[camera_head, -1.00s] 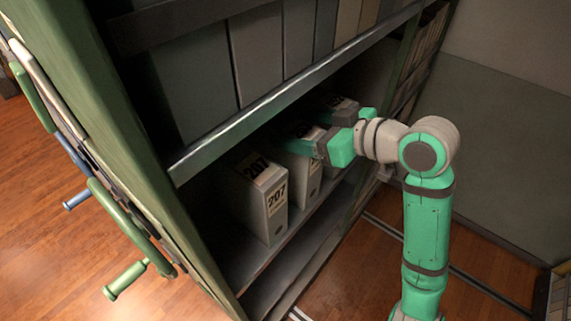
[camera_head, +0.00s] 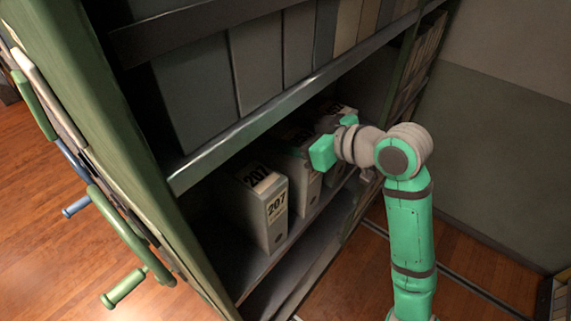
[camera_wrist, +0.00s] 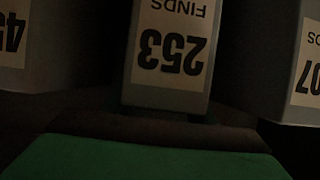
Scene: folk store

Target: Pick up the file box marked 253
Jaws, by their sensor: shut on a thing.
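The file box marked 253 (camera_wrist: 165,60) is a grey box with a cream label, upside down in the middle of the wrist view. In the head view it is the middle box (camera_head: 302,182) of three on the shelf, partly covered by my gripper (camera_head: 322,153). My gripper is at the upper front of this box and shut on it. The green gripper body (camera_wrist: 150,160) fills the bottom of the wrist view; the fingertips are hidden. The box appears upright, on the shelf or close to it.
A box marked 207 (camera_head: 265,210) stands to the left in the head view, and another box (camera_head: 336,110) stands behind on the right. The upper shelf edge (camera_head: 290,95) runs just above. Open floor (camera_head: 345,275) lies to the right, in front of the shelves.

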